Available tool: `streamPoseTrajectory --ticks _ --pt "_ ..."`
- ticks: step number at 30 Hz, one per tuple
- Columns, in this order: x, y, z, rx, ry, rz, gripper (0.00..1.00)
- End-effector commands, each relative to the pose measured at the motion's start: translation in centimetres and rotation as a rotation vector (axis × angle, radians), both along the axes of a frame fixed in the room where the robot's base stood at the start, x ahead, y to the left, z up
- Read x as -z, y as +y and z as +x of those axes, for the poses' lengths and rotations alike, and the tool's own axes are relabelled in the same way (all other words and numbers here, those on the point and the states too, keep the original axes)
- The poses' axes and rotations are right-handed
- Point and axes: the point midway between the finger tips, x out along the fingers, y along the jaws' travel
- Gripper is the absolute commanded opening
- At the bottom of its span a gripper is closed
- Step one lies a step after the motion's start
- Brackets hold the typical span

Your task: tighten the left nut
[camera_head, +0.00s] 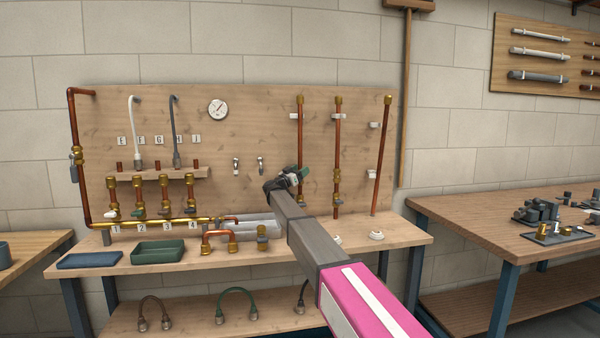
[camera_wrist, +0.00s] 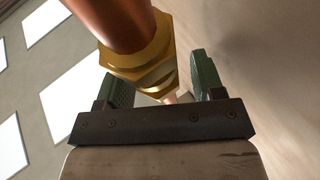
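A brass hex nut (camera_wrist: 143,50) sits on a copper pipe (camera_wrist: 108,18) in the wrist view. The green fingers of my gripper (camera_wrist: 160,78) are apart, with the nut between or just beyond them. A gap shows between the nut and the right finger; the left finger overlaps the nut's edge, and I cannot tell if they touch. In the head view my gripper (camera_head: 303,174) is at the lower part of the left of the upright copper pipes (camera_head: 300,138) on the board. The gripper and arm hide the nut there.
A middle pipe (camera_head: 337,140) with brass fittings and a tilted right pipe (camera_head: 382,160) stand close by on the right. A gauge (camera_head: 217,109) and two small taps (camera_head: 237,166) are to the left. A green tray (camera_head: 158,252) and a copper elbow piece (camera_head: 218,240) lie on the bench.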

Motion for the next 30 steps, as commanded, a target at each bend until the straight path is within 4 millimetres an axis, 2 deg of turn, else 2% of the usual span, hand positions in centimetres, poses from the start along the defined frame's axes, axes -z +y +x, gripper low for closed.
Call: streamPoseTrajectory --ticks 8,21,30 --pt "0.6 1.0 -1.1 -0.001 0.001 0.000 0.62" --pt "3.5 5.9 -6.1 -0.001 0.000 0.000 0.62" --pt "4.2 7.1 -7.1 0.000 0.000 0.000 0.62"
